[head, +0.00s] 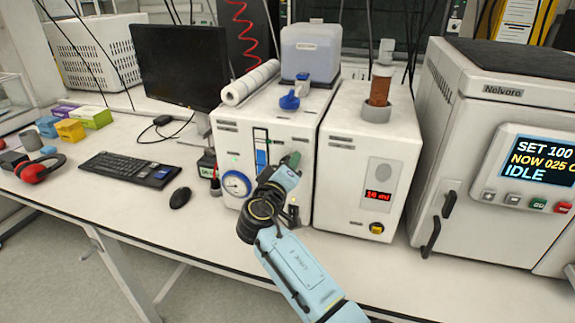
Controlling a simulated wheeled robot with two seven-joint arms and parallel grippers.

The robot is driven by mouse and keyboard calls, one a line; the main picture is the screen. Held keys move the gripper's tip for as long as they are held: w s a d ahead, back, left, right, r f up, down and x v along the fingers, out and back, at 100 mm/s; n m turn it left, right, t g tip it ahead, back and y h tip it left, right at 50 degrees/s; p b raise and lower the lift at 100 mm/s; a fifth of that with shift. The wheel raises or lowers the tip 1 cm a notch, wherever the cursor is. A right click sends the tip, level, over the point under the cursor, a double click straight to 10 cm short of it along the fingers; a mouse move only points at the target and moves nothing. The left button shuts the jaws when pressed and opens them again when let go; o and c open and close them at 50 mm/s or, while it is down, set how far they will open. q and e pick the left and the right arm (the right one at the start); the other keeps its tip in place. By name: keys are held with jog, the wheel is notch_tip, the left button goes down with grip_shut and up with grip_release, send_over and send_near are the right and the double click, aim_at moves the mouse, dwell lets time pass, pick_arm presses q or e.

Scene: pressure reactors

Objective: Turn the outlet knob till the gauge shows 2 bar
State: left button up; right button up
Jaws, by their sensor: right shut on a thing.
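The white reactor unit (228,142) stands left of centre on the bench. Its round gauge (237,184) has a blue rim and a white face; the needle is too small to read surely. My right gripper (291,161) reaches the right side of this unit's front panel and is shut on the outlet knob there. The hand and fingers hide most of the knob. My left gripper is not in view.
A second white unit (344,187) with a red display stands close on the right. The large Nelvoro oven (462,110) is farther right. A keyboard (128,168), mouse (180,197) and red ear defenders (38,169) lie left. The bench's front strip is mostly clear.

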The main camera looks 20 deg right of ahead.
jog(key=n+p, duration=0.1)
jog(key=n, duration=0.3)
jog(key=shift+n+p, duration=0.3)
jog(key=shift+p, duration=0.05)
jog(key=n+p, duration=0.3)
jog(key=n, duration=0.2)
jog(key=shift+r, duration=0.1)
jog(key=n+p, duration=0.3)
jog(key=n, duration=0.3)
jog(key=n+p, duration=0.2)
jog(key=n, duration=0.1)
jog(key=shift+n, duration=0.4)
jog(key=shift+n+p, duration=0.5)
jog(key=shift+n, duration=0.2)
jog(key=shift+f, duration=0.2)
jog(key=o, duration=1)
jog(key=shift+r, duration=0.1)
jog(key=shift+c, duration=0.2)
